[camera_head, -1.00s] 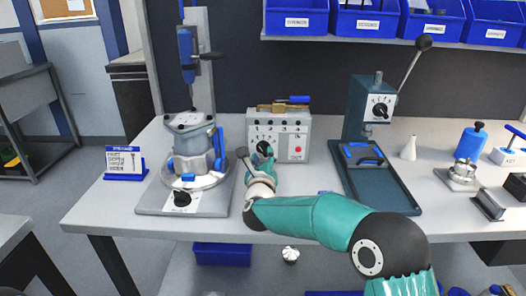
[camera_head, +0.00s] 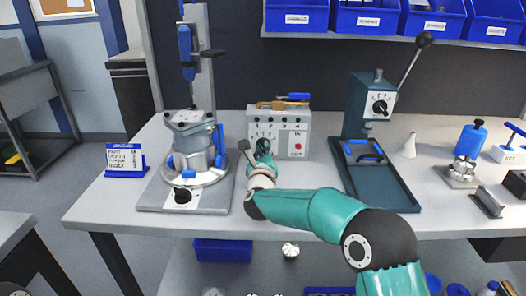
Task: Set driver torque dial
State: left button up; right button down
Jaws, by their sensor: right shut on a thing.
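The grey control box (camera_head: 306,124) stands at the back middle of the bench, with small dials and a red button on its front face. My right gripper (camera_head: 263,146) is at the left lower part of that face, shut on a dial. The fingers and wrist cover this dial, so its pointer and setting cannot be read. A blue driver (camera_head: 185,46) hangs on the upright column at the left, above a grey machined housing (camera_head: 190,147). My left gripper is not in view.
A small sign (camera_head: 125,160) stands left of the housing fixture (camera_head: 153,196). A dark green lever press (camera_head: 371,105) stands right of the box. A white cone, a blue bottle and metal parts stand farther right. Blue bins hang above. The bench front right of my arm is clear.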

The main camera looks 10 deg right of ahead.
jog(key=shift+a+f, duration=0.1)
jog(key=shift+n+b, duration=0.85)
jog(key=shift+n, duration=0.25)
jog(key=shift+n+b, duration=0.55)
jog(key=shift+n, duration=1.35)
jog(key=shift+a, duration=0.1)
jog(key=c, duration=1.2)
grip_release()
jog(key=shift+s, duration=0.1)
